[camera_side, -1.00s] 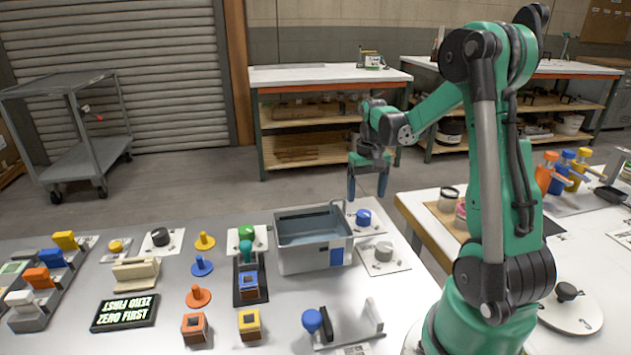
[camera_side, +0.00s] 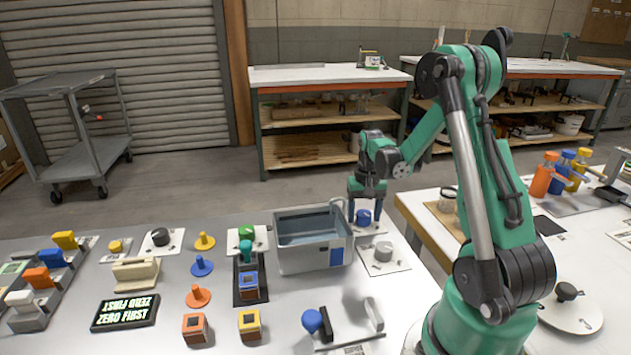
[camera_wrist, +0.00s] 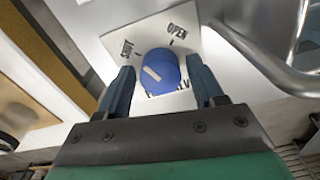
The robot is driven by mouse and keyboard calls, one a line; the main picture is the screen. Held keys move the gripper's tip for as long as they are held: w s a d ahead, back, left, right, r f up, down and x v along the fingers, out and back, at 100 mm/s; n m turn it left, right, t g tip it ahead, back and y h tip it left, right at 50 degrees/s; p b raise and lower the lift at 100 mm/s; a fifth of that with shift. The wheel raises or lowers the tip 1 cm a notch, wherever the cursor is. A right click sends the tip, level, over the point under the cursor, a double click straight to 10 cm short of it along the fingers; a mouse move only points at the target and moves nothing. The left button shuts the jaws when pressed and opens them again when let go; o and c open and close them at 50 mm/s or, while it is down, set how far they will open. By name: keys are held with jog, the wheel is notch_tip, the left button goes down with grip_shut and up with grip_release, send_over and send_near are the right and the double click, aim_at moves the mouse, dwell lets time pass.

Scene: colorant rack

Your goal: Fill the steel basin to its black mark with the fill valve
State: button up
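The steel basin (camera_side: 290,262) stands on the table with a curved spout at its right rear corner; its black mark cannot be made out. The fill valve is a blue knob (camera_side: 363,217) on a white plate right of the basin. In the wrist view the blue knob (camera_wrist: 160,70) sits between my fingers, with SHUT and OPEN printed on the plate; its white line does not clearly point at either word. My gripper (camera_side: 366,212) points down around the knob. My gripper in the wrist view (camera_wrist: 162,88) is open, with gaps on both sides of the knob.
A grey knob (camera_side: 383,250) on its own plate sits just in front of the blue knob. The metal spout (camera_wrist: 265,65) runs close to my right finger in the wrist view. Coloured blocks and pegs stand left of the basin.

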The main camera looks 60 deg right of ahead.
aim_at(364, 213)
grip_shut()
jog(key=n, duration=0.4)
jog(key=shift+o, duration=1.8)
grip_release()
jog(key=shift+r, duration=2.8)
